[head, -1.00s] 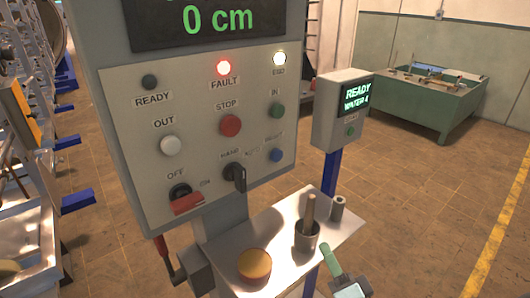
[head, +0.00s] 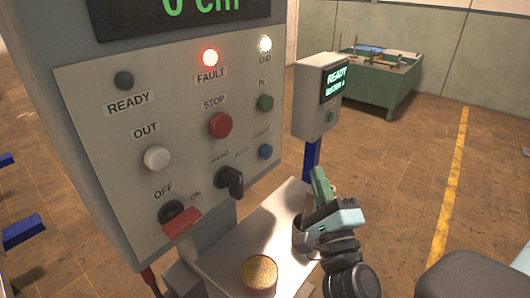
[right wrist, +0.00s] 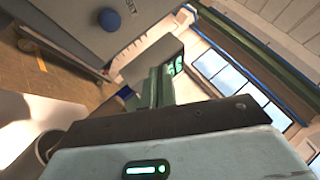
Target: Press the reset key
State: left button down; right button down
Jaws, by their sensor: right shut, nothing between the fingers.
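The reset key is the blue button (head: 265,152) at the lower right of the grey control panel (head: 90,160). Its label is too blurred to read in the head view. In the right wrist view the blue button (right wrist: 110,20) shows at the top left, with part of a label ending in "SET" beside it. My right gripper (head: 319,180) is shut and empty, its green fingers pointing up. It is to the right of and a little below the button, apart from it. In the right wrist view its fingers (right wrist: 158,85) do not touch the button. My left gripper is not in view.
A small READY display box (head: 312,105) on a blue post stands behind my right gripper. A shelf (head: 235,250) below the panel carries a round gold-topped tin (head: 259,272). The red fault lamp (head: 209,57) is lit. A green bench (head: 385,85) stands at the back.

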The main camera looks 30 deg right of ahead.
aim_at(267, 152)
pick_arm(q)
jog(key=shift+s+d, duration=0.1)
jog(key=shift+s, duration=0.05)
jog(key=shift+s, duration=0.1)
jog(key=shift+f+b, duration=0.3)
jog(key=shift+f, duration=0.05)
pick_arm(e)
jog(key=w+a, duration=0.3)
jog(key=w, duration=0.5)
jog(key=shift+a, duration=0.2)
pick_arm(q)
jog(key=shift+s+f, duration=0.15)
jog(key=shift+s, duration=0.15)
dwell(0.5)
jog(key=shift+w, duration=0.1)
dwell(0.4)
pick_arm(e)
jog(key=shift+w, duration=0.2)
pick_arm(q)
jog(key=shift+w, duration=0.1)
pick_arm(e)
jog(key=shift+w+a, duration=0.15)
jog(key=shift+w, duration=0.15)
